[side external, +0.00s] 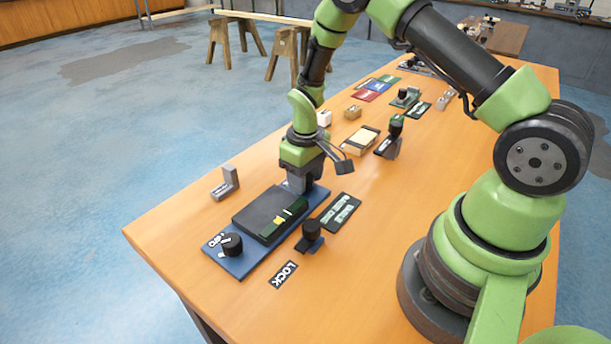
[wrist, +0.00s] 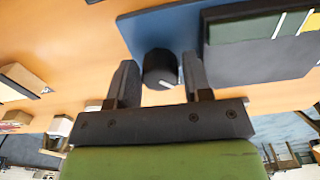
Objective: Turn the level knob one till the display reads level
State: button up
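The level device is a blue base (side external: 229,262) with a dark box. Its display (side external: 283,218) is a dark green strip with a yellow mark near the middle; any reading is too small to tell. A black knob with a white line (wrist: 162,70) sits at the far end of the base. My gripper (side external: 300,183) points down over that end and hides this knob in the side view. In the wrist view my gripper (wrist: 161,75) is open, one finger on each side of the knob, with narrow gaps. A second black knob (side external: 231,244) is at the near end.
A black lock knob (side external: 312,232) and a LOCK label (side external: 283,275) lie right of the device. A dark green label plate (side external: 340,212) is beside it. A grey bracket (side external: 228,184) stands to the left. Other small devices and blocks stand farther back.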

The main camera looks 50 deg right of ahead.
notch_tip(320, 180, up, 10)
dwell(0.6)
jog(key=s+a+r+m+t, duration=0.1)
jog(key=s+a+r+t, duration=0.15)
jog(key=r, duration=0.45)
jog(key=s+a+r+m+t, duration=0.1)
jog(key=s+r, duration=0.2)
jog(key=r, duration=0.3)
jog(key=s+a+r+t+y, duration=0.1)
jog(key=s+a+r+t, duration=0.1)
jog(key=s, duration=0.4)
jog(key=s+a+r+m+t+y, duration=0.1)
jog(key=s+a+r, duration=0.1)
jog(key=s+r, duration=0.2)
jog(key=s, duration=0.2)
jog(key=shift+s+a+m+t, duration=0.15)
jog(key=shift+s+m+t, duration=0.15)
jog(key=shift+s+t, duration=0.05)
dwell(1.9)
